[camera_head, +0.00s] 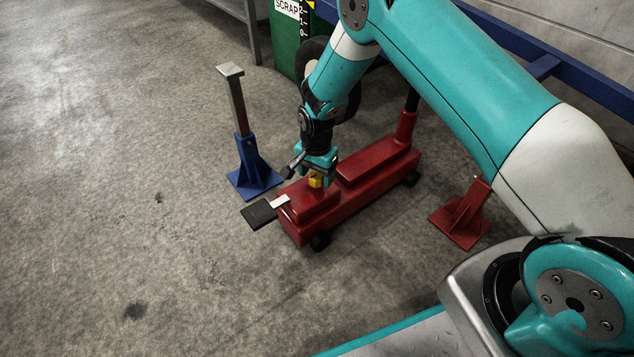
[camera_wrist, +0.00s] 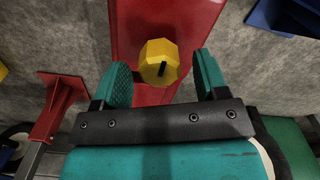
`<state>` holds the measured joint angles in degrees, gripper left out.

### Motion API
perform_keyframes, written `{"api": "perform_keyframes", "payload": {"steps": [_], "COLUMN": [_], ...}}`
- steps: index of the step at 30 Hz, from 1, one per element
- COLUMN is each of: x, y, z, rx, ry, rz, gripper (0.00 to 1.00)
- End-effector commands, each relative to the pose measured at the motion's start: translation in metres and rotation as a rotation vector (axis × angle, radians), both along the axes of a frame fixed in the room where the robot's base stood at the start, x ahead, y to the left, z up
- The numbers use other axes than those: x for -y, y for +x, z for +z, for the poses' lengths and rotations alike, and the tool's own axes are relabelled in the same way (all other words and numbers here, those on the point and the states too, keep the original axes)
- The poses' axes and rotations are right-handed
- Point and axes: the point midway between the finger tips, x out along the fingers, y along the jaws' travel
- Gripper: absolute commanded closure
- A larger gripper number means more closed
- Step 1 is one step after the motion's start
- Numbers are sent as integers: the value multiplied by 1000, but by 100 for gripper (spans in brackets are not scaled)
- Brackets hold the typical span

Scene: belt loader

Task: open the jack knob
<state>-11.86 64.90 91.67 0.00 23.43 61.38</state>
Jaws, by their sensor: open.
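The jack knob (camera_wrist: 158,62) is a yellow many-sided knob with a black mark on its top, on the red jack. In the head view the knob (camera_head: 315,181) shows just below my gripper, partly hidden by it. The red floor jack (camera_head: 350,187) has wheels and a black pedal at its near left end. My gripper (camera_wrist: 163,82) is open, with teal fingers. In the wrist view its fingertips lie left and right of the knob, with gaps on both sides. I cannot tell whether the fingertips reach down to the knob's height.
A blue stand (camera_head: 255,175) with a grey post is left of the jack. A red stand (camera_head: 463,215) is at its right. A green scrap bin (camera_head: 283,45) and blue rails (camera_head: 590,78) are behind. The floor on the left is clear.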

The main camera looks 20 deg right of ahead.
Motion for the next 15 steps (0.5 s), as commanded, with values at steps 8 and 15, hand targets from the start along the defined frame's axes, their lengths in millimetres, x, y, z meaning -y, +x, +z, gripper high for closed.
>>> {"api": "perform_keyframes", "payload": {"steps": [8, 15], "x": [0, 0], "y": [0, 0], "z": [-12, -11], "rx": [1, 0], "ry": [1, 0], "rz": [0, 0], "gripper": [33, 49]}}
